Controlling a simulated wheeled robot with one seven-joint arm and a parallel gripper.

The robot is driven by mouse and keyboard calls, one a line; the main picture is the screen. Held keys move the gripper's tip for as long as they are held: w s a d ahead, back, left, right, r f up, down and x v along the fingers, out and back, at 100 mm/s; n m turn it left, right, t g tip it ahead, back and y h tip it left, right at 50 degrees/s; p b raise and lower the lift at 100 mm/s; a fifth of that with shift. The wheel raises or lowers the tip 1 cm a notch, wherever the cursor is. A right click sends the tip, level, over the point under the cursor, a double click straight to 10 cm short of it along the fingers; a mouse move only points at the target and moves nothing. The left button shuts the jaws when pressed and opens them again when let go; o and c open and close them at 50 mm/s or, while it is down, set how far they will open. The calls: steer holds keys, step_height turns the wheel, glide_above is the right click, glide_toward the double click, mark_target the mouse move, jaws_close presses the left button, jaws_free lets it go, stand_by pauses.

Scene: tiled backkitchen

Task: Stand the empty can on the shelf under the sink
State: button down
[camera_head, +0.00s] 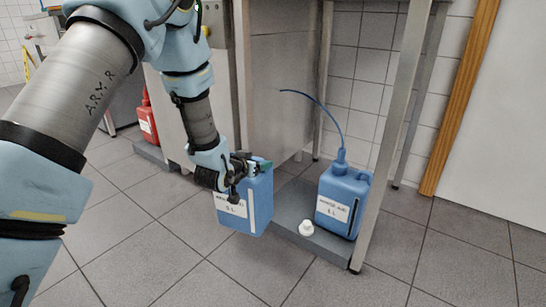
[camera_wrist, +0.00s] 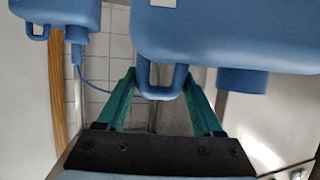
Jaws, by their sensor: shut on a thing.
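My gripper (camera_head: 252,167) is shut on the handle of a blue can (camera_head: 232,222) with a white "5 L" label. The can hangs roughly upright at the left front of the low grey shelf (camera_head: 285,216); its exact height and gap to the shelf are unclear. In the wrist view, the green fingers of my gripper (camera_wrist: 164,82) lie either side of the handle, with the blue can (camera_wrist: 235,45) above. A second blue can (camera_head: 341,205), with a thin blue hose from its neck, stands on the shelf's right part. It also shows in the wrist view (camera_wrist: 55,12).
A small white cap (camera_head: 306,228) lies near the shelf's front edge, between the cans. A steel leg (camera_head: 384,175) rises at the shelf's right front corner. A red can (camera_head: 147,122) stands far left. The tiled floor (camera_head: 445,260) at right is clear.

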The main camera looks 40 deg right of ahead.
steer(key=w+a+f+n+t+y, duration=0.2)
steer(key=w+a+f+n+y, duration=0.1)
steer(key=a, duration=1.4)
steer(key=w+a+f+n+t+y, duration=0.3)
steer(key=w+a+n+y, duration=0.2)
steer(key=a, duration=1.3)
steer(key=w+a+f+n+t+y, duration=0.2)
steer(key=w+a+f+n+y, duration=0.2)
steer(key=a, duration=1.3)
steer(key=shift+w+a+n+t, duration=0.3)
steer(key=shift+w, duration=0.9)
